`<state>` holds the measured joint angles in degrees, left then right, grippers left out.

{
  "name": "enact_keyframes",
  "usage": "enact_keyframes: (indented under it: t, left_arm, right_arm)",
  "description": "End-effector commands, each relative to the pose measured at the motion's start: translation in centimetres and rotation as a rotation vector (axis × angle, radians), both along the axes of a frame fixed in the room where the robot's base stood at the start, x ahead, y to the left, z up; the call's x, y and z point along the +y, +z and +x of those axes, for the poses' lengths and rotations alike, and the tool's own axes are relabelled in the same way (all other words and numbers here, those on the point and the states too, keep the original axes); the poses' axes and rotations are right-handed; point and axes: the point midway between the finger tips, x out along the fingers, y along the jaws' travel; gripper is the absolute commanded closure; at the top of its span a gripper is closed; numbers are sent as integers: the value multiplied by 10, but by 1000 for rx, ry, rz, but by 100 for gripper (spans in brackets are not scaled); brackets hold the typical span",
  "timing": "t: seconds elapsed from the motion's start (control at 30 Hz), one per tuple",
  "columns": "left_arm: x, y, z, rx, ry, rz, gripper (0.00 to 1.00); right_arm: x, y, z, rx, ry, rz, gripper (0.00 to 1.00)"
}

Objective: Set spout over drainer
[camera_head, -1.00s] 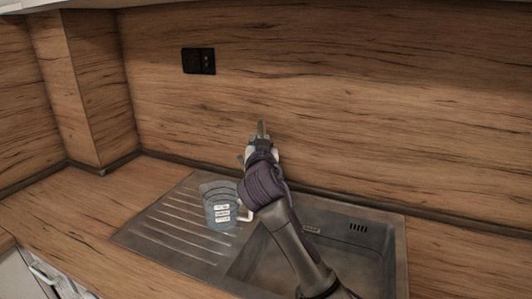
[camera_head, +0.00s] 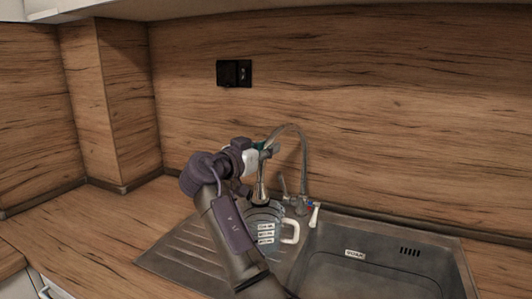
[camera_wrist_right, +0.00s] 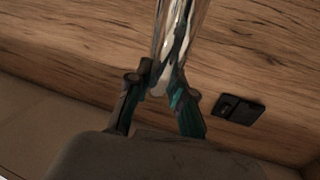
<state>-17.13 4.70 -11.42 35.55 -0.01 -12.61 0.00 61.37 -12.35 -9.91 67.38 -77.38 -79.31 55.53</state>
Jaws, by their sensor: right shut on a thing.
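The faucet spout (camera_head: 303,150) is a tall metal arch rising from the tap base behind the sink. Its free end (camera_head: 261,188) hangs on the left, over the drainer side near the measuring jug. My right gripper (camera_head: 268,150) is shut on the spout's left part. In the right wrist view the gripper (camera_wrist_right: 160,92) has its fingers on either side of the shiny tube (camera_wrist_right: 170,40). The ribbed metal drainer (camera_head: 185,250) lies left of the basin, partly hidden by my right arm. My left gripper is not in view.
A clear measuring jug (camera_head: 265,222) with white labels and a pale handle stands on the drainer below the spout end. The sink basin (camera_head: 385,270) is to the right. A black socket (camera_head: 234,73) is on the wooden splashback.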

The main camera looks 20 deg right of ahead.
Motion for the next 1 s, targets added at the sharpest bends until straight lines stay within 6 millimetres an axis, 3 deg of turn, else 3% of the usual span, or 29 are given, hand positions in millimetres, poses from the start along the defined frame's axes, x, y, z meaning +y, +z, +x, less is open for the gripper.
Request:
enact_keyframes:
  t: [0.47, 0.5, 0.63, 1.0]
  left_arm:
    - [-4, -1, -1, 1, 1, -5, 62]
    - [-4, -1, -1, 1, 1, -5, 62]
    - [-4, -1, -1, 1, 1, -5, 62]
    - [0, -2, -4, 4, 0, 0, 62]
  right_arm:
    - [-1, 1, 1, -7, -13, 4, 100]
    - [-1, 1, 1, -8, -13, 5, 77]
    - [0, 1, 1, -6, -13, 4, 55]
    - [4, 0, -1, -3, -11, 2, 53]
